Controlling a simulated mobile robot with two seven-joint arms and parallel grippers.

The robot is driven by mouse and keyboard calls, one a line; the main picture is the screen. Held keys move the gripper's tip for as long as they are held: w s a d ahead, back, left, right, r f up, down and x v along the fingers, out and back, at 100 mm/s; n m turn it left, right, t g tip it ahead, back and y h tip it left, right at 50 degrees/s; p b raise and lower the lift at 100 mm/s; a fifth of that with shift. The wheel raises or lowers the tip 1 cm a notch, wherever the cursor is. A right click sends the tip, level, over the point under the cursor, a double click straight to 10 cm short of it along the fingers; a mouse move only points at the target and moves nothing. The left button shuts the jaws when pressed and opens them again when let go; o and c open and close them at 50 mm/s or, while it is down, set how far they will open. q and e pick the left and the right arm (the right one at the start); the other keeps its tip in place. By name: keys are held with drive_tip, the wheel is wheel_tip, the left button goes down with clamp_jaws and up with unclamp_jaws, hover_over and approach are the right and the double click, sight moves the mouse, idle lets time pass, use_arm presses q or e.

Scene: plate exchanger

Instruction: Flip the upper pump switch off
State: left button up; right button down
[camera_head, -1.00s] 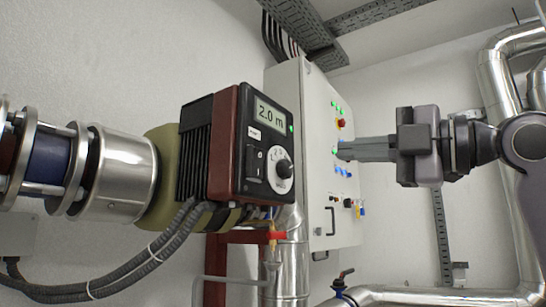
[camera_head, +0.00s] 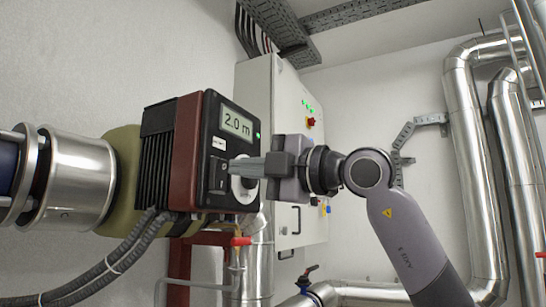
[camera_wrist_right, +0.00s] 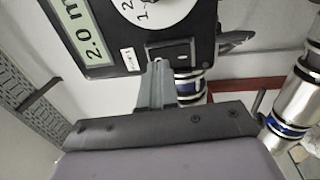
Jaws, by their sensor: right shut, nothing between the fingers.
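The pump has a dark red body (camera_head: 187,150) and a black front panel with a lit display (camera_head: 237,121) reading 2.0 m and a small green light. Its black rocker switch (camera_head: 217,173) is below the display, left of a white dial (camera_head: 243,188) partly hidden by my gripper. My right gripper (camera_head: 232,168) is shut and empty, its tips at the panel close to the switch. In the right wrist view, the fingertips (camera_wrist_right: 158,64) are just by the switch (camera_wrist_right: 174,50); I cannot tell whether they touch it. My left gripper is not in view.
A white control cabinet (camera_head: 285,95) stands behind the pump, with lights and a red button. Grey hoses (camera_head: 135,250) run below the pump. A red bracket (camera_head: 172,265) and shiny pipes (camera_head: 470,160) are around.

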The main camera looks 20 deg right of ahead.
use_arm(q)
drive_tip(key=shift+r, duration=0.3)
use_arm(e)
drive_tip(key=shift+w+a, duration=0.35)
drive_tip(key=shift+w, duration=0.2)
drive_tip(key=shift+a+r, duration=0.15)
drive_tip(key=shift+r, duration=0.05)
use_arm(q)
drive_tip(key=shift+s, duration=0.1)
use_arm(e)
drive_tip(key=shift+w, duration=0.1)
